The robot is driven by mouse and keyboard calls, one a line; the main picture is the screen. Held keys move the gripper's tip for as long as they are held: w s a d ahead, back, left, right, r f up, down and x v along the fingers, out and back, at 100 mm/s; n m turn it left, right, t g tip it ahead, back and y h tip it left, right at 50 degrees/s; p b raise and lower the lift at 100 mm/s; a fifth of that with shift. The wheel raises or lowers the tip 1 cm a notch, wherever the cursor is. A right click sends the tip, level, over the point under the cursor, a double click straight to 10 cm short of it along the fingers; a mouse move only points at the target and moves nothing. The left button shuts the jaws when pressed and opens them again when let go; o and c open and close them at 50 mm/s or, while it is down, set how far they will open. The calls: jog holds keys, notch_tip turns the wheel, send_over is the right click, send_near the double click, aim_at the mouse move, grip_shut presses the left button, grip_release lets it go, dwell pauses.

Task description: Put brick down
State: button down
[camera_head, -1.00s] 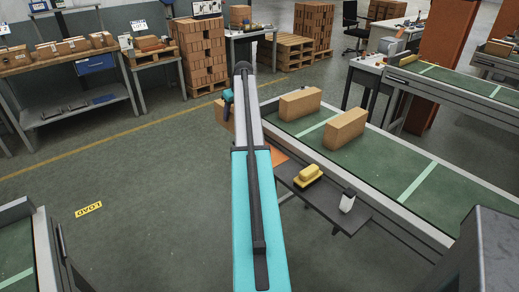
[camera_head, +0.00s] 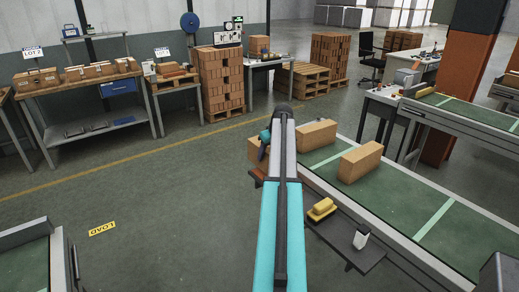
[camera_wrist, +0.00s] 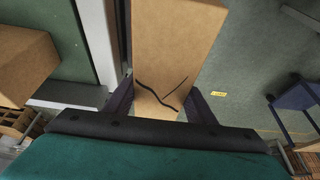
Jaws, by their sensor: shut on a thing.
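My gripper (camera_wrist: 161,102) is shut on a tan brick (camera_wrist: 177,50), with one dark finger on each side of it. The brick's near face bears a wavy black line and a short slanted one. In the head view, the held brick (camera_head: 253,150) shows just left of my arm's far end, which hides part of it. It is close to the far left edge of the green conveyor belt (camera_head: 400,205); its height above any surface cannot be told. Two more bricks, one farther (camera_head: 315,135) and one nearer (camera_head: 361,161), lie on the belt. Another brick (camera_wrist: 25,62) shows left in the wrist view.
A side shelf (camera_head: 345,238) on the conveyor holds a yellow object (camera_head: 321,209) and a small white one (camera_head: 361,238). A pallet brick stack (camera_head: 221,82) and a workbench (camera_head: 85,130) stand at the back.

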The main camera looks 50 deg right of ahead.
jog(key=s+p, duration=0.1)
jog(key=s, duration=0.4)
jog(key=shift+s+a+f, duration=0.1)
jog(key=shift+a, duration=0.05)
jog(key=shift+f, duration=0.15)
jog(key=shift+f+p, duration=0.6)
jog(key=shift+f, duration=1.05)
jog(key=c, duration=0.8)
grip_release()
jog(key=shift+f, duration=0.15)
jog(key=shift+b+v, duration=1.1)
jog(key=shift+v, duration=5)
jog(key=shift+s, duration=0.1)
